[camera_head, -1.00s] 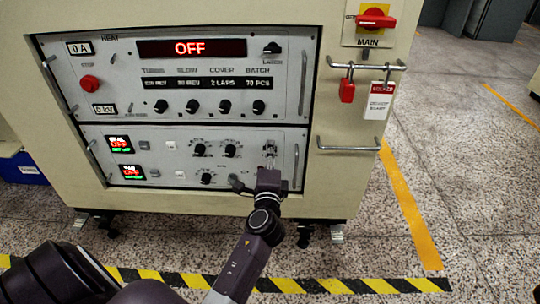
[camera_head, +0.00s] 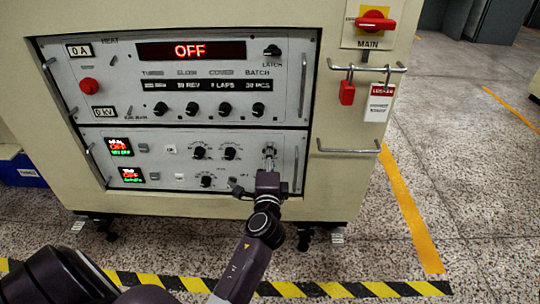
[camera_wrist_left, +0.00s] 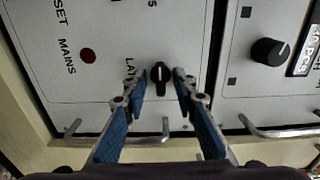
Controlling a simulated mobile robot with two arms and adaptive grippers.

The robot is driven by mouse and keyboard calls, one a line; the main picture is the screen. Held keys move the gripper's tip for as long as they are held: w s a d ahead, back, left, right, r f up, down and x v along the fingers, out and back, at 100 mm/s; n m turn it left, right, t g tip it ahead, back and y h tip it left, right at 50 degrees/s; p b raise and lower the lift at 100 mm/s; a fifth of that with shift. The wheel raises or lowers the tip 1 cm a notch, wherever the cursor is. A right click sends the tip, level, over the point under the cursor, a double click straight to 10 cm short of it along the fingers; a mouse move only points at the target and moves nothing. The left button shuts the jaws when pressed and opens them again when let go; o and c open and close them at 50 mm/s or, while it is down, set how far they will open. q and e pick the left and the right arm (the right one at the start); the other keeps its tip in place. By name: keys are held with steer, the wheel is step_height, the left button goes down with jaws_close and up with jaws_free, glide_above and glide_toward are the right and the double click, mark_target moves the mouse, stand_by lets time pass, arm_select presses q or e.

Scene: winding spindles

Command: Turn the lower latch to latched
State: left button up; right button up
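The lower latch knob (camera_wrist_left: 160,77) is a small black turn knob on the white panel in the left wrist view. Its long side runs up and down in that picture, beside partly covered "LAT" lettering. My left gripper (camera_wrist_left: 162,75) has its two blue-padded fingers on either side of the knob, with a gap showing on each side. In the head view my left gripper (camera_head: 269,157) is at the right end of the lower panel (camera_head: 125,148), and the knob cannot be made out between the fingers. My right gripper is in neither view.
The upper panel (camera_head: 120,68) has its own latch knob (camera_head: 272,51) at top right. Metal handles stick out near the gripper, one (camera_wrist_left: 115,140) below it in the wrist view. A red lock and tag (camera_head: 380,101) hang on a bar (camera_head: 362,66) at right.

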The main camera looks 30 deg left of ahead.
arm_select(q)
steer(key=v, duration=0.7)
steer(key=shift+s, duration=0.25)
steer(key=shift+d, duration=0.15)
